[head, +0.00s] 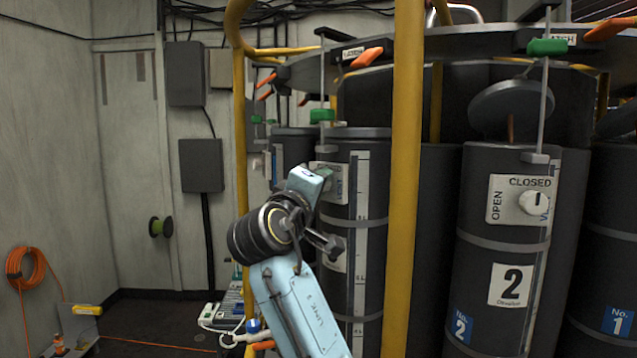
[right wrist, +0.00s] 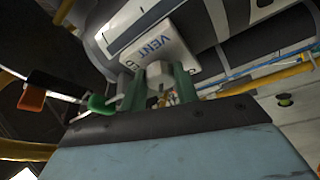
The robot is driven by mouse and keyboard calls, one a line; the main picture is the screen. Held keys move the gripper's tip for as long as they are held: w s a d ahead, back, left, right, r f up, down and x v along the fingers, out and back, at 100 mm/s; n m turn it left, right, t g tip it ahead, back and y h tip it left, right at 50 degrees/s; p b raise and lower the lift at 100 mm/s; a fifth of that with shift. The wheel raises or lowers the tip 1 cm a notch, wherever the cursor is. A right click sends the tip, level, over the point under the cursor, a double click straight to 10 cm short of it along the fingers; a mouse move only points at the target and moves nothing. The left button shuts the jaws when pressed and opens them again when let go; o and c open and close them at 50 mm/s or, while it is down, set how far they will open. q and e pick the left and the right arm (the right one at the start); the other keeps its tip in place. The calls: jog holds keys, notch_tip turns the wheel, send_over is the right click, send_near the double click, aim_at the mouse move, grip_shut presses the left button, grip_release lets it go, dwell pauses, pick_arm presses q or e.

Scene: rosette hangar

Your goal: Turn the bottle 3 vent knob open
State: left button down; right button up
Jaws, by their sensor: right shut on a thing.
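The dark bottle (head: 376,245) left of bottle 2 carries a white VENT plate (head: 331,191); its number is hidden behind my arm. The plate also shows in the right wrist view (right wrist: 163,45), with a pale vent knob (right wrist: 158,76) at its lower edge. My right gripper (head: 325,173) is at this plate in the head view and covers the knob there. In the right wrist view its green fingers (right wrist: 160,90) stand on both sides of the knob, shut on it. The knob's exact angle cannot be told. My left gripper is not in view.
Bottle 2 (head: 480,230) stands to the right with its own OPEN/CLOSED knob (head: 534,202). A yellow post (head: 403,180) rises just right of my arm. Green-handled levers (head: 322,116) hang above. Floor space at the left is mostly clear, with an orange hose (head: 30,265) on the wall.

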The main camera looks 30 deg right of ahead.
jog(key=shift+r+n+g+y, duration=0.2)
jog(key=shift+n+y, duration=0.45)
jog(key=shift+n, duration=1.1)
jog(key=shift+r+n+g+y, duration=0.1)
jog(key=shift+n+g+y, duration=0.4)
jog(key=shift+n, duration=1.25)
jog(key=o, duration=1)
jog(key=b+v, duration=0.3)
jog(key=v, duration=1)
jog(key=shift+s+a+b, duration=0.15)
jog(key=shift+s+b, duration=0.1)
jog(key=shift+b, duration=0.05)
